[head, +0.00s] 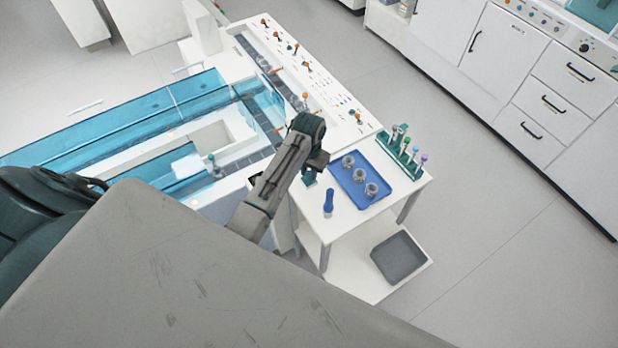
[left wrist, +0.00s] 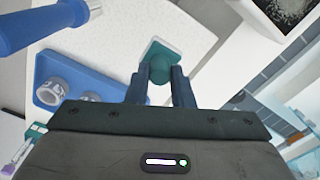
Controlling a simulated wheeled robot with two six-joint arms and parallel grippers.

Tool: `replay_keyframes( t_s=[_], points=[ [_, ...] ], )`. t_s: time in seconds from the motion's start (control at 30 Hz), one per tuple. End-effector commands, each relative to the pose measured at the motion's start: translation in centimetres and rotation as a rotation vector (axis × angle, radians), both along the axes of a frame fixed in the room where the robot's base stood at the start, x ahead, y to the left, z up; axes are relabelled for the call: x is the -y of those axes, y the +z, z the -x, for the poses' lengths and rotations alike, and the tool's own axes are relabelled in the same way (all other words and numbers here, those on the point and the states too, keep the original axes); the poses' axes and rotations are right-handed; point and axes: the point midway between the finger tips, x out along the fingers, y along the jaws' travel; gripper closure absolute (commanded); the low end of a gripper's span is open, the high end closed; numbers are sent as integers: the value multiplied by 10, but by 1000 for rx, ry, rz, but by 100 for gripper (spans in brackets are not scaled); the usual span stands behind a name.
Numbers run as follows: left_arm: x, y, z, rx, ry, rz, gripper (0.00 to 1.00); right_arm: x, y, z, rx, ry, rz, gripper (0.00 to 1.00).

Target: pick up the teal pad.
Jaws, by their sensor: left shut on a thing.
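The teal pad (left wrist: 158,52) shows in the left wrist view between the fingertips of my left gripper (left wrist: 160,78). The gripper is shut on its rounded teal part, and a flat pale-edged part reaches beyond the fingers. In the head view my left gripper (head: 312,172) is over the left part of the small white table (head: 345,222), beside the blue tray. The pad is mostly hidden there by the gripper. I cannot tell whether the pad still touches the table top. My right gripper is not in view.
A blue tray (head: 345,185) with metal cups (head: 359,174) lies right of the gripper. A blue-handled tool (head: 328,203) stands in front. A teal rack of tubes (head: 402,152) is at the table's right edge. A machine with blue clear covers (head: 130,115) is at left.

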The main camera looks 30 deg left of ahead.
Motion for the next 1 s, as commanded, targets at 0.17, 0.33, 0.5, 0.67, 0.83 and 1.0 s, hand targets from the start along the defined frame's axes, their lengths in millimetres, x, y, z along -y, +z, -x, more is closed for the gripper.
replay_keyframes(
  t_s=[0.17,0.33,0.5,0.67,0.83,1.0],
  points=[
    [23,-1,36,1,-1,3,100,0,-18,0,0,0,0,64],
    [42,3,68,2,0,4,100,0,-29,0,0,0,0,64],
    [59,7,97,0,1,5,100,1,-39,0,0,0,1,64],
    [72,10,119,1,1,4,100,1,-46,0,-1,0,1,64],
    [81,13,133,1,1,3,100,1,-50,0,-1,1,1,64],
    [83,14,138,-1,0,0,100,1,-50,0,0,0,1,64]
  ],
)
